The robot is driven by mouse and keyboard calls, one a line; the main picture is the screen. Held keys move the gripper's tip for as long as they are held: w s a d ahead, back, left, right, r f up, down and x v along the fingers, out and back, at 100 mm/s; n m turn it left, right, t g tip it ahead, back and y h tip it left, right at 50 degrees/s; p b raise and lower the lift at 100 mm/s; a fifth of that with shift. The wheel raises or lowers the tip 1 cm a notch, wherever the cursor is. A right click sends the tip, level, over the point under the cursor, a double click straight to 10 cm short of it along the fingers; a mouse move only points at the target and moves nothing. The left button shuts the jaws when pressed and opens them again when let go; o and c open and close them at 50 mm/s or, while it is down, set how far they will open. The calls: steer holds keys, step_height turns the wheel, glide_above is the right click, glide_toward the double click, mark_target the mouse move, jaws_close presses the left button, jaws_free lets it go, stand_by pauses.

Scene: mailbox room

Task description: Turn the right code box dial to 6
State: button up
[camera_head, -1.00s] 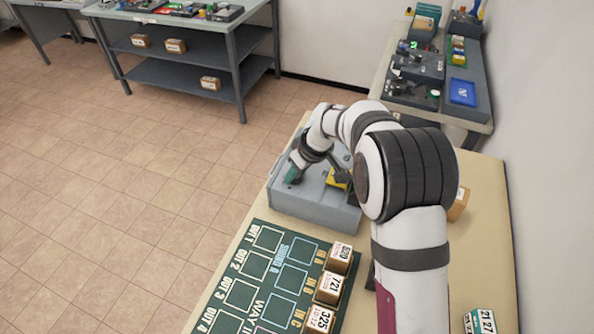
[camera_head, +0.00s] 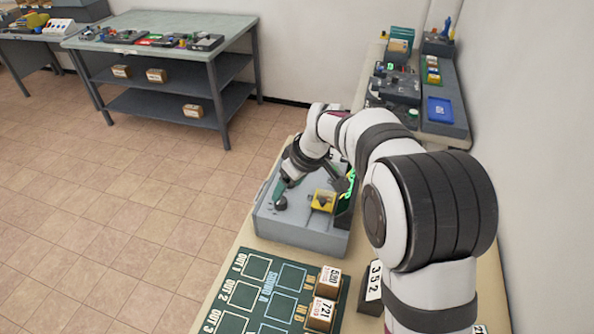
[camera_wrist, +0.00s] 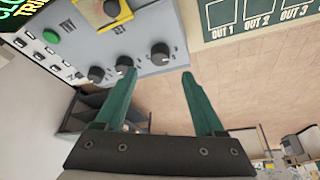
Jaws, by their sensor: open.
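The grey code box (camera_head: 300,235) stands on the bench beyond the green board. In the wrist view the box panel (camera_wrist: 190,22) carries several black dials. The rightmost dial (camera_wrist: 160,52) lies just beyond the gap between my fingertips, the middle dial (camera_wrist: 125,62) is partly behind the left finger, and another dial (camera_wrist: 97,73) is farther left. My gripper (camera_wrist: 158,74) is open and empty. In the head view its green fingers (camera_head: 284,185) are just above a dark dial (camera_head: 280,203). The dial numbers cannot be read.
A yellow plate with a black knob (camera_head: 324,200) sits on the box, with a green-lit display (camera_head: 348,186) behind. The green board (camera_head: 235,321) with boxes is in front of it. The floor at left is clear.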

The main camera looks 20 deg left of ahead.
steer(key=v, duration=0.8)
steer(key=shift+d+r, duration=0.2)
steer(key=shift+r, duration=0.15)
steer(key=shift+s, duration=0.1)
steer(key=n, duration=0.1)
glide_toward(281, 200)
steer(key=x, duration=0.8)
steer(key=shift+a+f, duration=0.2)
steer(key=shift+f, duration=0.1)
